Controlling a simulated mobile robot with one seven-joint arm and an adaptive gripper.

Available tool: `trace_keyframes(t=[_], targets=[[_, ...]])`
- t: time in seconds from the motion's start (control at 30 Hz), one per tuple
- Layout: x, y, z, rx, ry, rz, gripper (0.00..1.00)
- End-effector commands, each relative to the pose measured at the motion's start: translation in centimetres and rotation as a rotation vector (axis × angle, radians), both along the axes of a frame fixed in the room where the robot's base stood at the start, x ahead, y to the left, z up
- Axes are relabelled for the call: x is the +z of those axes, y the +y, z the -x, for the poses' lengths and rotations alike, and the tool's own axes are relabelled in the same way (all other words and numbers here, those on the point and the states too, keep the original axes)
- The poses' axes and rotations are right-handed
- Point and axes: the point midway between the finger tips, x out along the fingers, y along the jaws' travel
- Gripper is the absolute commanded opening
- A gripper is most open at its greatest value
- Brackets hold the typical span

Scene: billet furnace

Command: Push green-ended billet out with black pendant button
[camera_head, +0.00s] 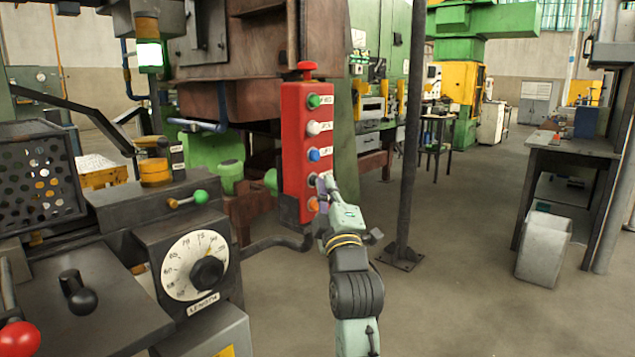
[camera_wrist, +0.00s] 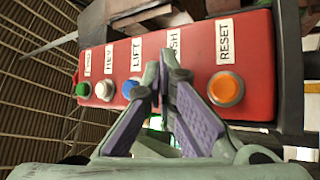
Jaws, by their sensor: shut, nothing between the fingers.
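The red pendant box (camera_head: 294,150) hangs upright at picture centre, with a column of coloured buttons. The black button (camera_head: 311,181) is second from the bottom, partly covered by my gripper (camera_head: 325,184). In the wrist view the pendant (camera_wrist: 185,88) lies sideways. There my gripper (camera_wrist: 163,76) is shut and empty, its tips over the "PUSH" button position between the blue button (camera_wrist: 131,90) and the orange button (camera_wrist: 226,89). The black button is hidden there, so I cannot tell whether the tips touch it. I cannot make out a green-ended billet for certain.
A console with a length dial (camera_head: 196,265) and a red-knobbed lever (camera_head: 18,338) stands at the left. A dark post (camera_head: 409,150) rises right of my arm.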

Motion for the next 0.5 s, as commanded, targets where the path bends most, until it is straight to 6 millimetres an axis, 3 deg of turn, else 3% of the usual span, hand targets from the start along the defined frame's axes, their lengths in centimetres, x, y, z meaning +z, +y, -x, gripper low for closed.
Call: trace_keyframes(t=[0.5], targets=[[-0.12, -0.59, 0.40, 0.000, 0.000, 0.000, 0.00]])
